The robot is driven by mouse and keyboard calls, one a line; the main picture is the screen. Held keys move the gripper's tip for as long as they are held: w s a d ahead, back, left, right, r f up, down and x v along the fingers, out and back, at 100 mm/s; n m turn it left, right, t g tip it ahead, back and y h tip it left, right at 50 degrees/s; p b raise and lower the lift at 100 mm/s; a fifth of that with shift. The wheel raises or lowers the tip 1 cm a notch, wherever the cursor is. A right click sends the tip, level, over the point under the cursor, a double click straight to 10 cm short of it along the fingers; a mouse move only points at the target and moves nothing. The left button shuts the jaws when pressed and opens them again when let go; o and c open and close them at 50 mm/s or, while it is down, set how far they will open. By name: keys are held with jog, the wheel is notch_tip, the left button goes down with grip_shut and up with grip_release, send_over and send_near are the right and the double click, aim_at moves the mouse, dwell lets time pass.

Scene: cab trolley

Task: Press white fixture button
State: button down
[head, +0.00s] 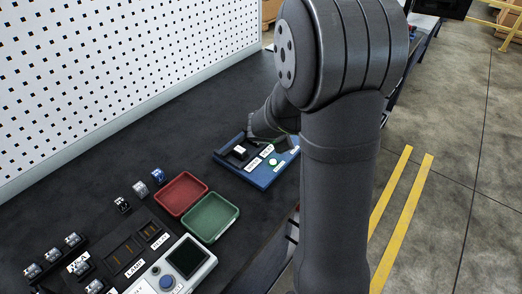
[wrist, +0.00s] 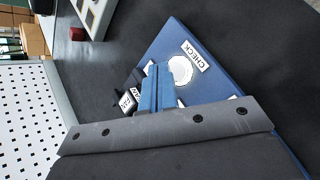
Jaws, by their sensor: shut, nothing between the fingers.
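The blue fixture (head: 259,179) lies on the dark bench top in the head view. It also fills the middle of the wrist view (wrist: 225,85). Its round white button (head: 272,162) has a pale green tint in the head view. In the wrist view the button (wrist: 181,70) sits by a CHECK label (wrist: 195,55). My gripper (wrist: 158,68) is shut and empty, with its blue fingers over the fixture. Its fingertips appear just beside the button in the wrist view; I cannot tell whether they touch. A black part with a white label (wrist: 128,100) sits on the fixture.
A red tray (head: 181,193) and a green tray (head: 211,217) stand to the left of the fixture. A grey device with a screen (head: 186,256) and several small modules lie nearer. A white pegboard (head: 110,70) runs along the back. Dark bench top beyond the fixture is clear.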

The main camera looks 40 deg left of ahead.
notch_tip(320, 180, up, 6)
dwell(0.9)
